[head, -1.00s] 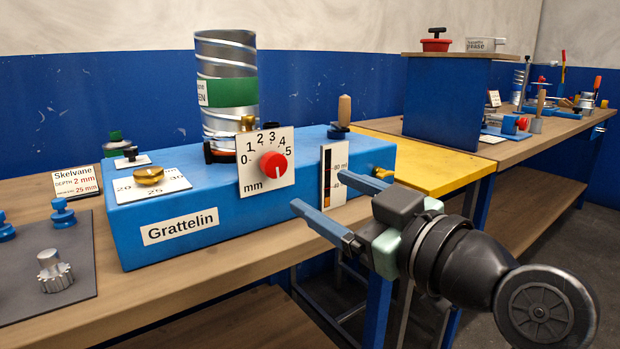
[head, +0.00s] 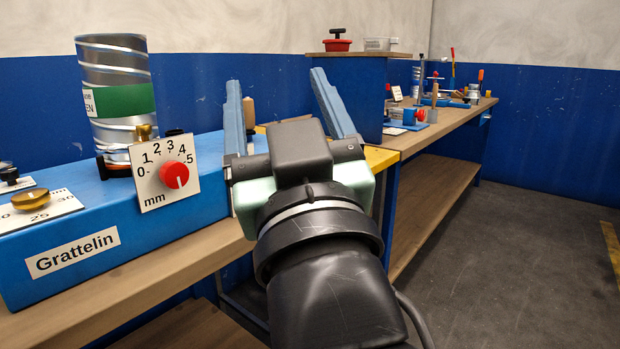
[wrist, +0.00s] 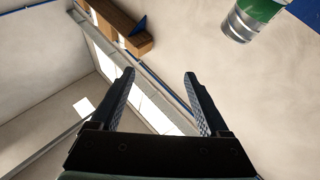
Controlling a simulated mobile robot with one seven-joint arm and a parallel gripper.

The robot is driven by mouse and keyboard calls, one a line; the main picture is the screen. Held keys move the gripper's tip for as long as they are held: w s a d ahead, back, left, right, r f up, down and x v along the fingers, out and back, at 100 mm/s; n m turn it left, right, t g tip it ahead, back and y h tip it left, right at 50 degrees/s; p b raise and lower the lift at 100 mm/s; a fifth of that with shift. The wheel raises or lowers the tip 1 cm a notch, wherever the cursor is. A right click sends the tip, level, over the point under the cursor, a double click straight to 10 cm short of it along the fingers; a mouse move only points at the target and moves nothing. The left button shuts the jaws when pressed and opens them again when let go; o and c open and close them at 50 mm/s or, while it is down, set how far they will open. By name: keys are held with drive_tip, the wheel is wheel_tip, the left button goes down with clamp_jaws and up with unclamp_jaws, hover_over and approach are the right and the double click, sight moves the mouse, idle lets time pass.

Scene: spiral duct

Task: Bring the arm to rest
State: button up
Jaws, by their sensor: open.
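My gripper (head: 276,84) is in the middle of the head view, with its two blue fingers spread wide and pointing up. It holds nothing. It appears in front of the right end of the blue Grattelin machine (head: 120,262) and hides part of it. In the wrist view the two fingers (wrist: 160,78) are apart with nothing between them. Beyond them are pale walls and bright window panes.
The spiral duct (head: 115,70) with its green band stands on the machine; its end also shows in the wrist view (wrist: 243,24). A red dial (head: 174,175) sits on the machine's front. A wooden bench (head: 445,140) runs back at right. The floor (head: 520,250) at right is clear.

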drive_tip(key=s+d+r+m+t+h+p, duration=0.3)
drive_tip(key=s+r+m+t+h, duration=0.25)
drive_tip(key=s+r, duration=0.35)
wheel_tip(320, 180, up, 30)
drive_tip(key=p, duration=3)
drive_tip(key=shift+w+n+g, duration=0.2)
drive_tip(key=shift+n+g, duration=0.25)
